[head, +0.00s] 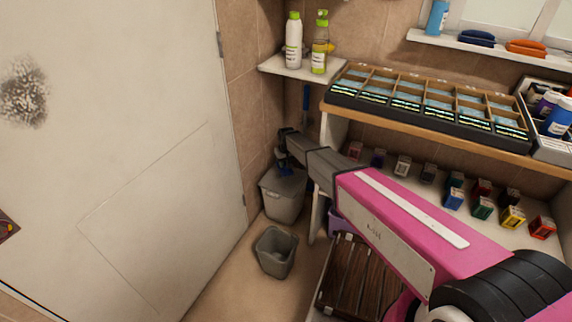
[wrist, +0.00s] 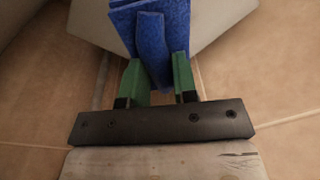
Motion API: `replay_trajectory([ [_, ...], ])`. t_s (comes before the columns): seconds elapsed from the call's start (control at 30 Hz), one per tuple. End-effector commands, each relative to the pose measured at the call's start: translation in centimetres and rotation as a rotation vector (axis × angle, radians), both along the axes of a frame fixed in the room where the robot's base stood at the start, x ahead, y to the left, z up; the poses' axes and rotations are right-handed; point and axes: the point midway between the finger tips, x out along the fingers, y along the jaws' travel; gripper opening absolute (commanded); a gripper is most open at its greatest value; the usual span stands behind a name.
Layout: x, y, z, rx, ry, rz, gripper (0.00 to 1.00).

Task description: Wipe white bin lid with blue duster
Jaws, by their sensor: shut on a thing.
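The blue duster (wrist: 151,40) is held between the green fingers of my gripper (wrist: 155,80), which is shut on it. In the head view, a bit of the blue duster (head: 285,170) shows below my gripper (head: 284,160), at the back of the floor corner. The pale bin (head: 284,203) stands right below, with its lid (head: 297,182) partly hidden by my arm. In the wrist view, a pale surface of the bin (wrist: 215,22) lies behind the duster. I cannot tell whether the duster touches the lid.
A small open grey bin (head: 275,252) stands on the floor in front. A white corner shelf (head: 300,70) with bottles hangs above. A white door (head: 120,130) fills the left. Slatted wood (head: 350,280) lies at lower middle.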

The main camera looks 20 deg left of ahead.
Motion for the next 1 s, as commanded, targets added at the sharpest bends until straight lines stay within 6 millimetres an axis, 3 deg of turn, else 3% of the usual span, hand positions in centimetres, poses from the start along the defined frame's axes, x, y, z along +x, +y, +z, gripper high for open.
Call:
replay_trajectory([
  [0.5, 0.5, 1.6, 0.0, -0.013, -0.022, 0.666, 0.0],
  [0.7, 0.5, 1.9, 0.0, -0.013, -0.027, 0.781, 0.0],
  [1.0, 0.5, 1.9, -0.9, -0.013, -0.027, 0.797, 0.0],
])
